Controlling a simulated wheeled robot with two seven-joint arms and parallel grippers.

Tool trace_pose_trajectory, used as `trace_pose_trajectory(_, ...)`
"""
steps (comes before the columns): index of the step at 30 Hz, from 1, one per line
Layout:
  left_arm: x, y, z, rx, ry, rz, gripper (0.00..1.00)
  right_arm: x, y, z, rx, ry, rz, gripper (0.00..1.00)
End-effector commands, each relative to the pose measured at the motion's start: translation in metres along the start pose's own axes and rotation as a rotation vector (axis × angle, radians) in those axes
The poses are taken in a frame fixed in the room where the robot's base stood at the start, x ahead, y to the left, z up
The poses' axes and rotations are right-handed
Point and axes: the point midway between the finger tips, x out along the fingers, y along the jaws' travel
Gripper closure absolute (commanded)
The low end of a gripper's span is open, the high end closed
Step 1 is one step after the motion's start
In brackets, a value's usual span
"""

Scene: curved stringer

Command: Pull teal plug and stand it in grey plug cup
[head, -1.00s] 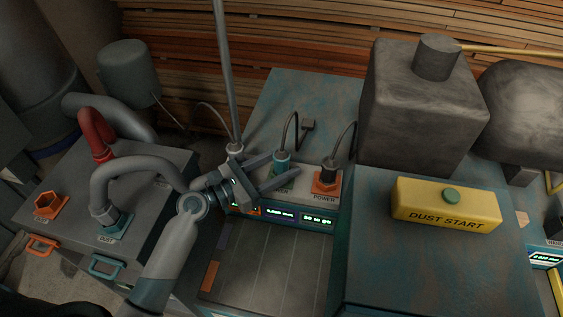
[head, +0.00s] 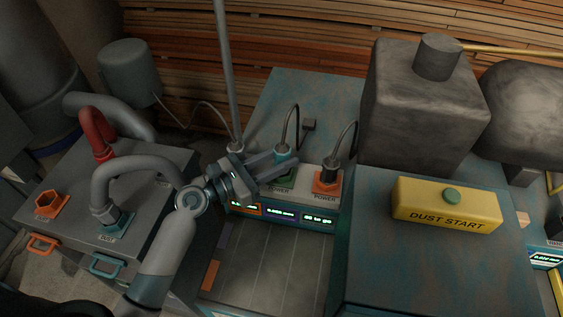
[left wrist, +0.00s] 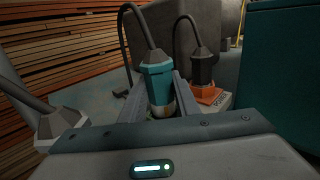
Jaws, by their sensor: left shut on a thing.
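The teal plug (head: 282,151), with a dark cable from its top, stands above the teal socket (head: 283,181) on the light ledge marked POWER. My left gripper (head: 286,161) reaches in from the left and is shut on it. In the left wrist view the teal plug (left wrist: 157,84) is upright between the two fingers (left wrist: 159,100), its pale lower end showing. Whether its end is clear of the socket is hidden. A grey collar (head: 235,148) with a cable stands left of it; I cannot tell whether this is the grey plug cup. My right gripper is not in view.
A black plug (head: 328,165) sits in an orange socket (head: 327,183) close to the right. A tall grey post (head: 226,70) rises behind my gripper. The yellow DUST START box (head: 446,205) is at right, a grey hose (head: 135,168) at left.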

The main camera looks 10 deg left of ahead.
Motion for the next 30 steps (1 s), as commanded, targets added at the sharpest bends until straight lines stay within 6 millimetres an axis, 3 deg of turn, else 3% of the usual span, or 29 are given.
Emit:
trace_pose_trajectory(3, 0.000, 0.000, 0.022, 0.007, -0.004, 0.000, 0.96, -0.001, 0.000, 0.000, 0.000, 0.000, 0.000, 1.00)
trace_pose_trajectory(18, 0.006, -0.092, 0.075, -0.002, -0.005, -0.001, 0.96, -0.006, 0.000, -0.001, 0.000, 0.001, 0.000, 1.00)
trace_pose_trajectory(24, 0.007, -0.111, 0.087, -0.001, -0.003, -0.001, 0.96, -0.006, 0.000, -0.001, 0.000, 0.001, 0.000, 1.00)
trace_pose_trajectory(30, 0.007, -0.117, 0.090, 0.000, -0.002, 0.000, 0.96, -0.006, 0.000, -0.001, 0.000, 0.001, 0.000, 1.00)
